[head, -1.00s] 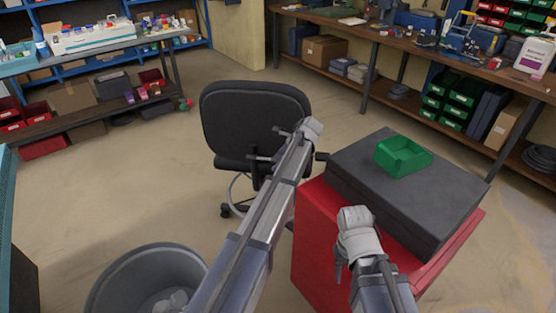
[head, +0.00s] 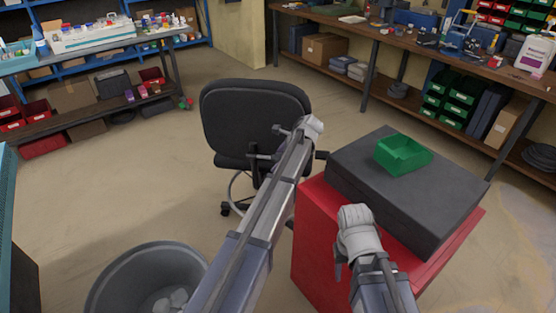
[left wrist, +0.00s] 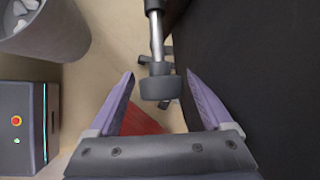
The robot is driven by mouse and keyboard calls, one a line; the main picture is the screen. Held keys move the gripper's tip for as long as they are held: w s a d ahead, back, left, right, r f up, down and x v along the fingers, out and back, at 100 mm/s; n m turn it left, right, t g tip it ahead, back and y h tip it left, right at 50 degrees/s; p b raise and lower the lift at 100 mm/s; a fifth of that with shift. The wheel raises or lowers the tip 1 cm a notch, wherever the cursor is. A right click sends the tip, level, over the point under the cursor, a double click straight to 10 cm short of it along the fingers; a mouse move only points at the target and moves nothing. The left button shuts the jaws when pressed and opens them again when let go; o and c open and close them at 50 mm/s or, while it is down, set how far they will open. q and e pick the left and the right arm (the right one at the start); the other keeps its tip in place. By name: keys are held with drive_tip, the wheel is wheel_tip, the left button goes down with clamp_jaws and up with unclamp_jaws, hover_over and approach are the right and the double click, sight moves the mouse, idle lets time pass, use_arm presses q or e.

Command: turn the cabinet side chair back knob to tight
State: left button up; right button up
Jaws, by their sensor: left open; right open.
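The black office chair (head: 250,115) stands left of the red cabinet (head: 318,235), its back toward me. In the left wrist view, a dark round knob (left wrist: 160,88) on a metal stem lies between the two fingertips of my left gripper (left wrist: 160,76). The fingers are open with a gap on both sides of the knob. The dark chair back (left wrist: 260,80) fills the right side.
A dark case (head: 440,200) with a green bin (head: 402,155) lies on the cabinet. A grey waste bin (head: 125,275) stands front left. Workbenches (head: 400,45) line the back. The floor left of the chair is free.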

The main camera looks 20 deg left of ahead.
sight(281, 155)
use_arm(q)
drive_tip(key=p+v, duration=0.5)
drive_tip(key=v, duration=0.2)
drive_tip(key=shift+a+p, duration=0.15)
drive_tip(key=shift+p, duration=0.25)
drive_tip(key=shift+s+d+r+p, duration=0.1)
drive_tip(key=shift+d+r+p, duration=0.3)
drive_tip(key=shift+r, duration=0.05)
drive_tip(key=s+d+r+n+g+h+p, duration=0.1)
drive_tip(key=s+d+n, duration=0.5)
drive_tip(key=s, duration=1.1)
drive_tip(key=s+d+r+n+g+h+p, duration=0.1)
drive_tip(key=s+d+n+h+p, duration=0.3)
drive_tip(key=s+d, duration=0.5)
drive_tip(key=s+n, duration=0.2)
drive_tip(key=s, duration=0.7)
drive_tip(key=shift+r+p, duration=0.15)
drive_tip(key=shift+p, duration=0.25)
drive_tip(key=shift+s, duration=0.1)
